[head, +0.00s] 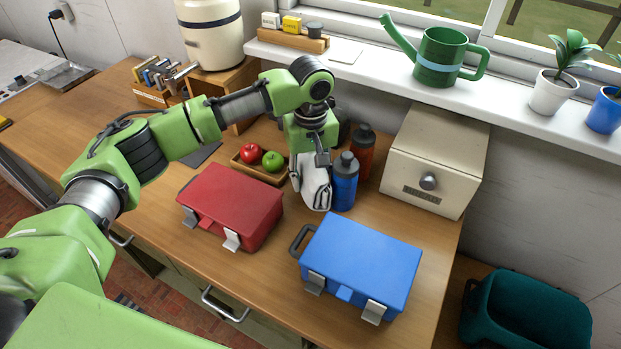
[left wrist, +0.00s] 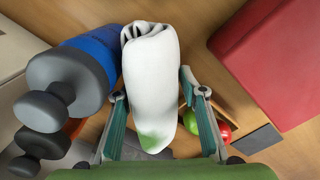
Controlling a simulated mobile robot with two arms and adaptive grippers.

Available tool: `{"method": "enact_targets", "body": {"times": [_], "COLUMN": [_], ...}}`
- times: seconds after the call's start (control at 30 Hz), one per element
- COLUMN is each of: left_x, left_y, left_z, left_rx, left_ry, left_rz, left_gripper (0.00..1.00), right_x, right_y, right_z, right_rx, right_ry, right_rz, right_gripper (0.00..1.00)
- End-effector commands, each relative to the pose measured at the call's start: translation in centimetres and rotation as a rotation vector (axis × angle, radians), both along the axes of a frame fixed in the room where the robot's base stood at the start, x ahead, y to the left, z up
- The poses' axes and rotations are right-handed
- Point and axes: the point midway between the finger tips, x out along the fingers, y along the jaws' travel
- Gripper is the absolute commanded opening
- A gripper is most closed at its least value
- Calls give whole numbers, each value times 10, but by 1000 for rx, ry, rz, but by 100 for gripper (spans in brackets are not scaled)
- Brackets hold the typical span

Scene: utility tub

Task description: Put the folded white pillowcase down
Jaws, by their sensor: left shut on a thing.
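The folded white pillowcase (head: 316,188) is a rolled bundle. It sits between the red and blue boxes and the bottles. My left gripper (head: 317,160) reaches down over it from above and is shut on it. In the left wrist view, the pillowcase (left wrist: 150,75) lies between the two fingers of my left gripper (left wrist: 153,92), and its rolled end points away from the palm. I cannot tell whether its lower end touches the table. My right gripper is not in view.
A blue bottle (head: 345,182) stands close beside the pillowcase, with a red bottle (head: 364,150) behind. A red box (head: 230,205) and a blue box (head: 360,262) stand in front. A wooden tray (head: 248,168) with apples is at left. Bare tabletop (head: 275,262) shows between the boxes.

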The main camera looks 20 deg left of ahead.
Motion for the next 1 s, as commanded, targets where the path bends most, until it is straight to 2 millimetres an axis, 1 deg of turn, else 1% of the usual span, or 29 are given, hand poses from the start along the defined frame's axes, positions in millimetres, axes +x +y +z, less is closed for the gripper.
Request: {"method": "enact_targets", "body": {"times": [0.13,0.5,0.53,0.57,0.87,0.93,1.0], "left_x": [1,1,0,0,0,1,1], "left_y": [0,0,0,0,0,0,-1], "left_z": [-13,-16,-18,-18,-17,-16,-9], "left_rx": [-1,-1,0,0,0,0,-2], "left_ry": [-4,-2,0,-1,-1,-4,-4], "left_rz": [-1,0,0,0,0,0,-1], "left_gripper": [0,0,44,45,45,45,45], "right_x": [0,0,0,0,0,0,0], "right_y": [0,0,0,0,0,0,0], "right_z": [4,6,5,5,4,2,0], "right_rx": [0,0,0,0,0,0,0], "right_ry": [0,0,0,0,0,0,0], "right_rz": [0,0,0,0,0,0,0], "right_gripper": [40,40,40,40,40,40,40]}}
